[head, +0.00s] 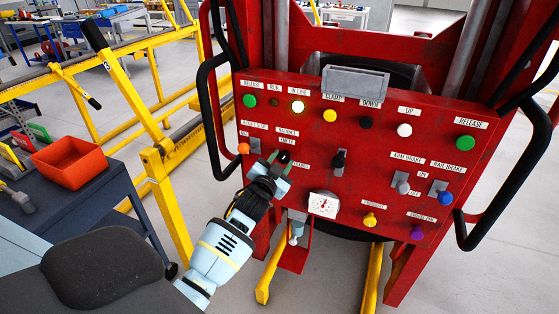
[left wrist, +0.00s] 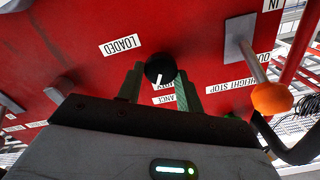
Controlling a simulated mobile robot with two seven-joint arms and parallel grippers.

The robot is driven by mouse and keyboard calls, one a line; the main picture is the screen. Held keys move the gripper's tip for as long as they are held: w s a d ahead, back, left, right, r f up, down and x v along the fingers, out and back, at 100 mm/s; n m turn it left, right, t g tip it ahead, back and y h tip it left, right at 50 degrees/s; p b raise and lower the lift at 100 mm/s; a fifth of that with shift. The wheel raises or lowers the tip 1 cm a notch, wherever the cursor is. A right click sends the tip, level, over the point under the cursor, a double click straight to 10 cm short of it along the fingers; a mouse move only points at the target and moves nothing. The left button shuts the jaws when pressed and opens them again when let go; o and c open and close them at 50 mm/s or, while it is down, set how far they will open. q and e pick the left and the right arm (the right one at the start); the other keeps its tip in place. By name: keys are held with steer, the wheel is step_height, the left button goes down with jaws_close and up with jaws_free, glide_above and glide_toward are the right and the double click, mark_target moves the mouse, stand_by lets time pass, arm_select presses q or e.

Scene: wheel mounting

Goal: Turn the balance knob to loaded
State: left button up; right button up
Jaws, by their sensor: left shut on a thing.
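The balance knob (head: 284,157) is a round black knob on the red panel (head: 330,140), also seen in the left wrist view (left wrist: 159,67). My left gripper (head: 280,165) is shut on it, with one green-tipped finger on each side in the left wrist view (left wrist: 160,86). A white pointer mark on the knob faces the upside-down, partly hidden EMPTY label. The LOADED label (left wrist: 120,45) is clear of the fingers in the left wrist view. In the head view the gripper partly covers the knob. My right gripper is not in view.
Close by are the orange-tipped height stop lever (left wrist: 270,97), a black lever (head: 338,161) and a white dial gauge (head: 323,205). Black tube handles (head: 207,110) flank the panel. A dark cart with an orange bin (head: 72,161) stands left.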

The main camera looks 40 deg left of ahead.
arm_select(q)
steer(key=m, duration=0.6)
steer(key=shift+f+m, duration=0.15)
steer(key=shift+m, duration=0.15)
steer(key=m, duration=0.5)
steer(key=shift+f+m+p, duration=0.1)
steer(key=shift+m+p, duration=0.2)
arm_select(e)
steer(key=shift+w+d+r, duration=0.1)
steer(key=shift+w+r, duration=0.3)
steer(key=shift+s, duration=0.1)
arm_select(q)
steer(key=o, duration=1)
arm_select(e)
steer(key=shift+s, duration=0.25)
arm_select(q)
steer(key=shift+d, duration=0.1)
steer(key=shift+v, duration=3.9)
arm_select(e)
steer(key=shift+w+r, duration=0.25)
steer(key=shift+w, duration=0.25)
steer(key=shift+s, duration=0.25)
